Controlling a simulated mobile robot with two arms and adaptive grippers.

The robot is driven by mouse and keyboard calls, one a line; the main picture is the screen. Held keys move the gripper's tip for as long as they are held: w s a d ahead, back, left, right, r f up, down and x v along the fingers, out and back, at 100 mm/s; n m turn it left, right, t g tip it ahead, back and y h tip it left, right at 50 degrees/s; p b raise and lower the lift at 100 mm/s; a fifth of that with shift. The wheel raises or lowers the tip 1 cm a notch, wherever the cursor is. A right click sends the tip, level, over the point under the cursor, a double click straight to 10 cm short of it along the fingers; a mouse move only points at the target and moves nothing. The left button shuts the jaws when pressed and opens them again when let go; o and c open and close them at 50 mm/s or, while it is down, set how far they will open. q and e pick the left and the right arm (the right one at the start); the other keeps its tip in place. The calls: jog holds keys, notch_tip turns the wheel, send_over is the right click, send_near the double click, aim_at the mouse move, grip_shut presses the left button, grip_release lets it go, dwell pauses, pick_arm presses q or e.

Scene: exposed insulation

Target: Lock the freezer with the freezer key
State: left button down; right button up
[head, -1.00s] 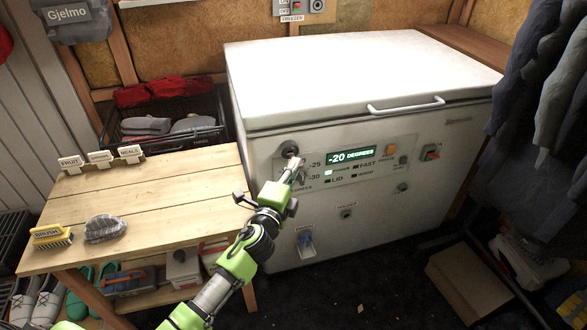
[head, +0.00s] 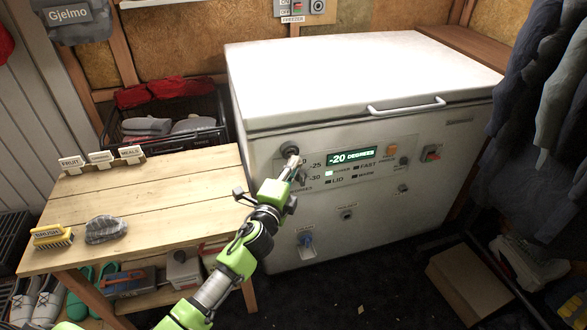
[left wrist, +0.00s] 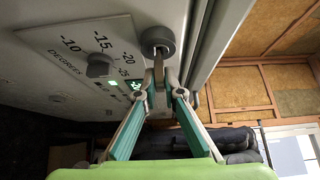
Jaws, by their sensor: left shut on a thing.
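The freezer (head: 360,75) is a white chest with its lid down and a display reading -20 degrees. A round dark lock (head: 289,148) sits high on its front, left of the display; the left wrist view also shows the lock (left wrist: 158,39). My left gripper (head: 294,164) is at the lock, its fingers (left wrist: 160,88) shut on a small key (left wrist: 158,70). The key points straight at the lock face and meets it. How deep it sits is hidden. My right gripper is not in view.
A temperature dial (left wrist: 98,65) is close beside the lock. A wooden table (head: 150,205) with a brush (head: 52,237) and a grey cap (head: 105,229) stands left of the freezer. Dark clothes (head: 550,100) hang at the right. A cardboard box (head: 467,285) lies on the floor.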

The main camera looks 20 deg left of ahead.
pick_arm(q)
jog(key=shift+w+a, duration=0.3)
jog(key=shift+w, duration=0.15)
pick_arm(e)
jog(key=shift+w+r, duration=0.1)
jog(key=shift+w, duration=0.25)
pick_arm(q)
jog(key=shift+w+a, duration=0.1)
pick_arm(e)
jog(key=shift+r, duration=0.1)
pick_arm(q)
jog(key=shift+w+a, duration=0.1)
jog(key=shift+w, duration=0.05)
jog(key=shift+w+a, duration=0.1)
jog(key=shift+w, duration=0.1)
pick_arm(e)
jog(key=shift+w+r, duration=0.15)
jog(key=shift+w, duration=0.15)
pick_arm(q)
jog(key=c, duration=2.1)
grip_release()
jog(key=shift+s, duration=0.3)
jog(key=s, duration=1.1)
jog(key=shift+s, duration=0.2)
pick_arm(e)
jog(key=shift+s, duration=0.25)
